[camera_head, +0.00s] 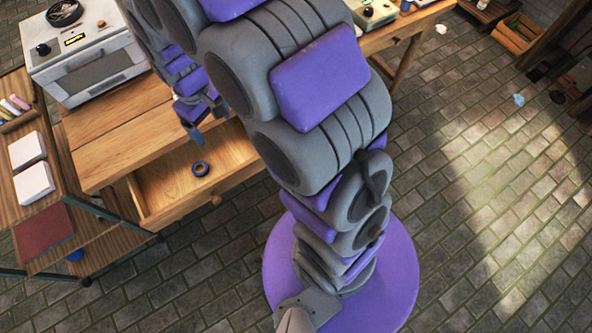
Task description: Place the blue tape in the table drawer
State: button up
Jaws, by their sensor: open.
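The blue tape (200,169) is a small dark blue ring lying flat on the floor of the open table drawer (161,211). The drawer is pulled out from the wooden table (120,135) and has a round knob on its front. My gripper (193,133) is above the back of the drawer, up and slightly left of the tape. It is open and apart from the tape. My own arm crosses the middle of the view and hides the right part of the drawer and table.
A white oven-like appliance (88,58) stands on the table at the back left. A shelf rack at the left holds white blocks (32,179), a red book (44,229) and colored sticks. The brick floor (480,200) at the right is mostly clear.

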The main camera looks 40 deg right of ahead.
jog(key=s+d+r+m, duration=0.1)
jog(key=s+d+r, duration=0.1)
jog(key=s, duration=0.6)
jog(key=s+d+r+m, duration=0.2)
jog(key=s+r, duration=0.2)
jog(key=s, duration=0.5)
jog(key=s+d+r+m+g, duration=0.1)
jog(key=s+r, duration=0.3)
jog(key=s, duration=0.5)
jog(key=shift+s+d+m, duration=0.25)
jog(key=shift+d+m, duration=0.05)
jog(key=shift+d, duration=0.45)
jog(key=shift+r, duration=0.1)
